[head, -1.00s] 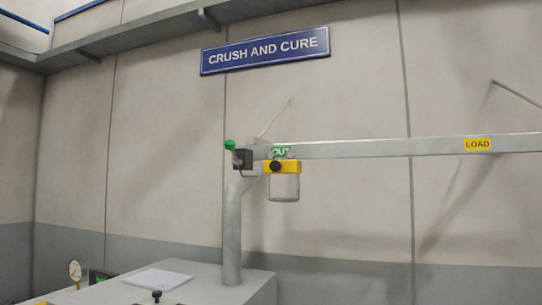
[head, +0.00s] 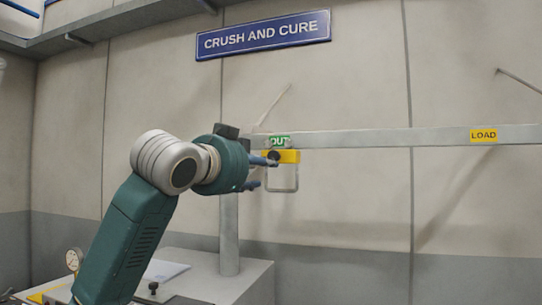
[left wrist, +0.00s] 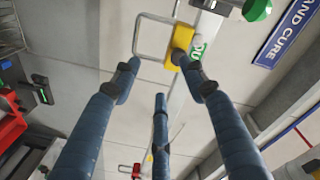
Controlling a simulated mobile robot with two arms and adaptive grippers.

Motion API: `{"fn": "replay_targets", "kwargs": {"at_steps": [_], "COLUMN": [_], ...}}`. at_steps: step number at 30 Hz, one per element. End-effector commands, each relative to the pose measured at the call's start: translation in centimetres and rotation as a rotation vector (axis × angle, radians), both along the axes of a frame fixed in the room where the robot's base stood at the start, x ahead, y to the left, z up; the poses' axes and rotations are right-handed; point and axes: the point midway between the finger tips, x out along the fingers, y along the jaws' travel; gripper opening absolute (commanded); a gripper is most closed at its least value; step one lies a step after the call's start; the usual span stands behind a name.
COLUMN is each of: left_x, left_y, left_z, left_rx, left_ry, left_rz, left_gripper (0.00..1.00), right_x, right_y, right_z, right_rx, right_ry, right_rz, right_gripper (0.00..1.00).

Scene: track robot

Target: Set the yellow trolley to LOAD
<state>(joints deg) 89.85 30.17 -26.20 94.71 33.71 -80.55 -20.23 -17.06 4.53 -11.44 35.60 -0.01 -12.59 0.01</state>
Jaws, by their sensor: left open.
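The yellow trolley (head: 289,157) hangs on the grey rail (head: 370,139) at its left end, under the green OUT sign (head: 280,142). A grey wire loop hangs below the trolley. The yellow LOAD sign (head: 483,135) is far along the rail to the right. My left gripper (head: 265,173) is open just left of the trolley, its blue fingers pointing right. In the left wrist view, the trolley (left wrist: 181,46) and its loop lie ahead of the spread fingers (left wrist: 160,76); one fingertip overlaps the trolley, and I cannot tell whether they touch. My right gripper is not in view.
A grey post (head: 229,235) carries the rail and rises from a light cabinet (head: 240,277). A pressure gauge (head: 74,259) stands at the lower left. The rail between trolley and LOAD sign looks clear. A wall stands behind.

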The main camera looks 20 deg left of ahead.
Motion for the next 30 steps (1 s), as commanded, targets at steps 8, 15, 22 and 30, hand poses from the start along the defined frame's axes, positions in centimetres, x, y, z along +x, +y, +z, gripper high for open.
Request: {"fn": "replay_targets", "kwargs": {"at_steps": [8, 15, 22, 30], "left_x": [-0.1, 4.2, 7.9, 9.5], "left_y": [0.5, 0.0, -0.4, -0.5], "left_z": [3.3, 3.6, 3.5, 3.1], "left_rx": [0.007, 0.007, 0.006, 0.007], "left_ry": [-0.034, -0.033, -0.035, -0.038], "left_rz": [0.005, 0.005, 0.005, 0.006], "left_gripper": [0.43, 0.43, 0.43, 0.43], "right_x": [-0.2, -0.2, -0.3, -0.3], "right_y": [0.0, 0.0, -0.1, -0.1], "right_z": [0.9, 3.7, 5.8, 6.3], "right_rx": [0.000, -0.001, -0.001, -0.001], "right_ry": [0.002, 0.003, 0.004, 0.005], "right_rz": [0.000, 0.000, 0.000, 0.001], "right_gripper": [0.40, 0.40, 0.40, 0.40]}}
